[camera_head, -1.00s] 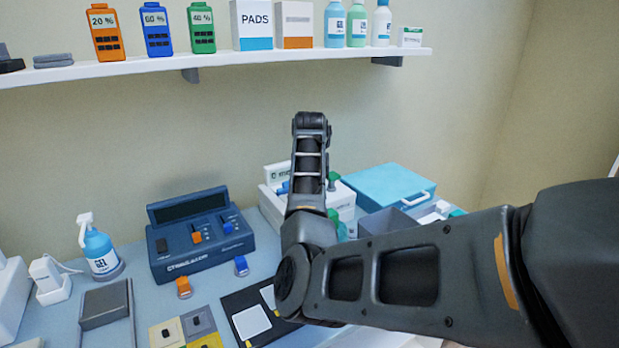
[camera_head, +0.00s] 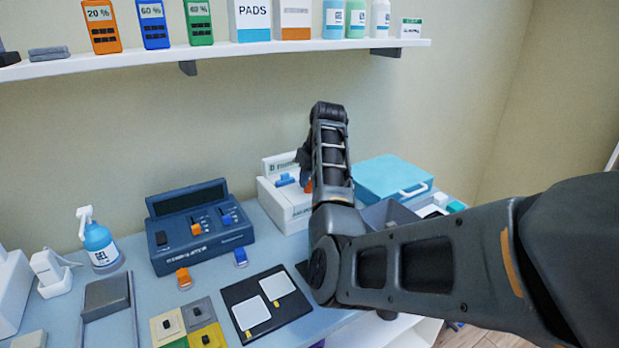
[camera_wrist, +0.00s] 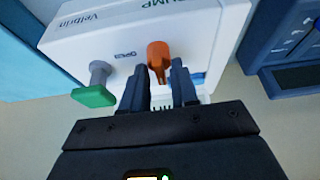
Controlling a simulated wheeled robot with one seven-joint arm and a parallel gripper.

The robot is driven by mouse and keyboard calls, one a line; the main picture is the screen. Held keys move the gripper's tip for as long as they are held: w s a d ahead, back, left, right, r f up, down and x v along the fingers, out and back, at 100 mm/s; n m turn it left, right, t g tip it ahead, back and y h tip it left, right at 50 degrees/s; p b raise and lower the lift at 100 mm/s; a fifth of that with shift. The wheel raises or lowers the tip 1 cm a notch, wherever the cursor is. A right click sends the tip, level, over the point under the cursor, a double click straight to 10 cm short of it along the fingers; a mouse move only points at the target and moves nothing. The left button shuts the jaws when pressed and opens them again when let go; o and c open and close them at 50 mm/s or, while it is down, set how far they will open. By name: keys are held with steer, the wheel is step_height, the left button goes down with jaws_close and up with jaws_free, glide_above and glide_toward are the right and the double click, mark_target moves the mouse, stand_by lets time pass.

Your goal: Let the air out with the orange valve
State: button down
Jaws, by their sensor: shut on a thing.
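The white pump box (camera_head: 283,208) stands on the counter against the wall, partly behind my arm. Its orange valve (camera_head: 308,186) shows at the left edge of my arm. In the wrist view the orange valve (camera_wrist: 159,52) sticks out of the white pump face. My gripper (camera_wrist: 160,80) is shut on the orange valve, with one dark finger on each side of its stem. A green valve (camera_wrist: 94,96) on a grey stem is left of it in the wrist view. A blue valve (camera_head: 286,180) is partly hidden by the right finger in the wrist view. My fingertips are hidden in the head view.
A dark blue stimulator console (camera_head: 200,228) stands left of the pump. A light blue case (camera_head: 392,180) and a grey open bin (camera_head: 388,214) are to its right. A black pad board (camera_head: 266,303) lies in front. A shelf (camera_head: 240,49) with bottles and boxes runs above.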

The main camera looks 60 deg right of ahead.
steer(key=shift+f, duration=0.1)
steer(key=c, duration=1.2)
jaws_free()
steer(key=b+v, duration=0.1)
steer(key=v, duration=0.7)
